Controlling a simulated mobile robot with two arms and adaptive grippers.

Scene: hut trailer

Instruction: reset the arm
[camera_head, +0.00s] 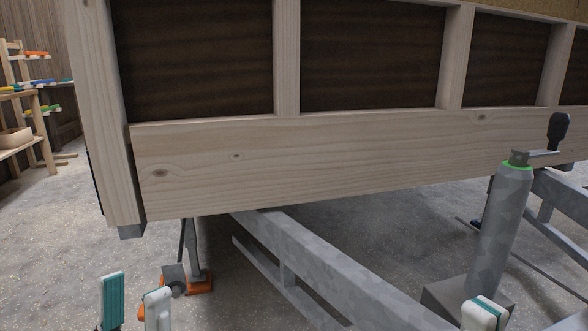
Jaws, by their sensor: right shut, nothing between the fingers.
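My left gripper (135,290) shows at the bottom left edge, over the floor in front of the hut trailer. Its two white fingers stand apart, one showing a teal inner pad, with nothing between them. My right gripper (485,312) shows at the bottom right edge, just below the grey jack post. Its fingers are together and hold nothing. Most of both grippers and both arms are cut off by the lower picture edge.
The hut's wooden wall (330,155) spans the view above a galvanized drawbar (340,270). A grey jack post (503,225) with a crank (559,130) stands right. A support leg (195,250) with an orange foot stands lower left. Shelves (25,105) stand far left; floor between is clear.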

